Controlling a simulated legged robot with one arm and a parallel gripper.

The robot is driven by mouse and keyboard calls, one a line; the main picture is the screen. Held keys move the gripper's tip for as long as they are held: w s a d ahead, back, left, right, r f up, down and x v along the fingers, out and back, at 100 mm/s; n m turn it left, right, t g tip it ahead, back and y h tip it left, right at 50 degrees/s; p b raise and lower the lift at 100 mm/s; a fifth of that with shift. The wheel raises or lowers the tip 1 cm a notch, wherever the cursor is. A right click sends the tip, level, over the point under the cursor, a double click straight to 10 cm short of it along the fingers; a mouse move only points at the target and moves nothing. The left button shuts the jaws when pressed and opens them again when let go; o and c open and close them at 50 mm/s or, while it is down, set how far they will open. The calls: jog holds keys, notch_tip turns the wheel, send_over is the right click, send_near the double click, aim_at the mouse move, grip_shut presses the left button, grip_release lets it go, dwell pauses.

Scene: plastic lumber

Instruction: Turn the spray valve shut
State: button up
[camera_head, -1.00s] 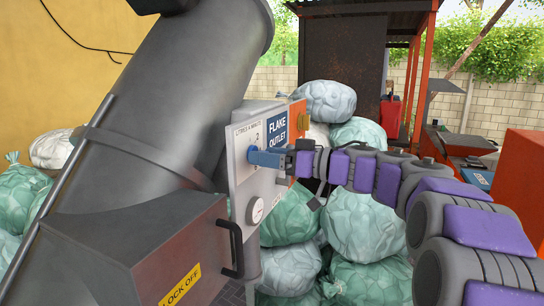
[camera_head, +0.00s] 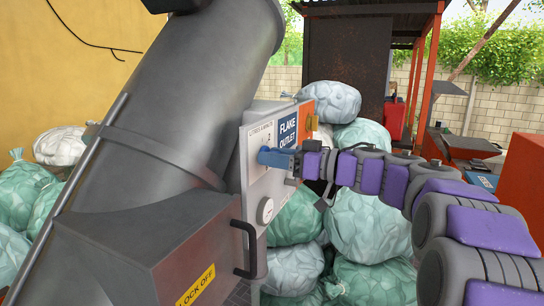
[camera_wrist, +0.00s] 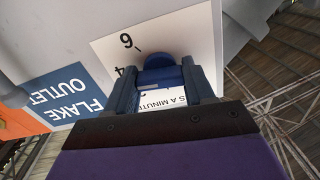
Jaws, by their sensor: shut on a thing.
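The spray valve is a blue handle (camera_head: 267,157) on the face of a grey panel (camera_head: 262,190), in front of a white scale plate marked litres a minute. My gripper (camera_head: 283,161) reaches it from the right and is shut on it. In the wrist view the rounded blue handle (camera_wrist: 159,73) sits between the two dark fingers of my gripper (camera_wrist: 165,88). The figures 6 and 4 show on the scale beside it. The fingers and handle hide part of the scale, and I cannot tell the exact setting.
A round white knob (camera_head: 266,210) sits lower on the panel. A large grey sloping tube (camera_head: 180,90) and a box with a black handle (camera_head: 246,250) stand close on the left. Bags of plastic (camera_head: 365,230) are piled behind my arm.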

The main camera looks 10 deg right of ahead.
jog(key=shift+d+f+n+b, duration=0.1)
jog(key=shift+n+b, duration=1.5)
jog(key=shift+n, duration=1.6)
jog(key=shift+d+f+n+b, duration=0.15)
jog(key=shift+n+b, duration=1.4)
jog(key=shift+n, duration=1.65)
jog(key=shift+f+n+b, duration=0.1)
jog(key=shift+n+b, duration=1.5)
jog(key=shift+n, duration=1.6)
jog(key=o, duration=0.7)
jog(key=shift+s+r, duration=0.1)
jog(key=o, duration=0.3)
jog(key=shift+d+r, duration=0.15)
jog(key=shift+o, duration=0.2)
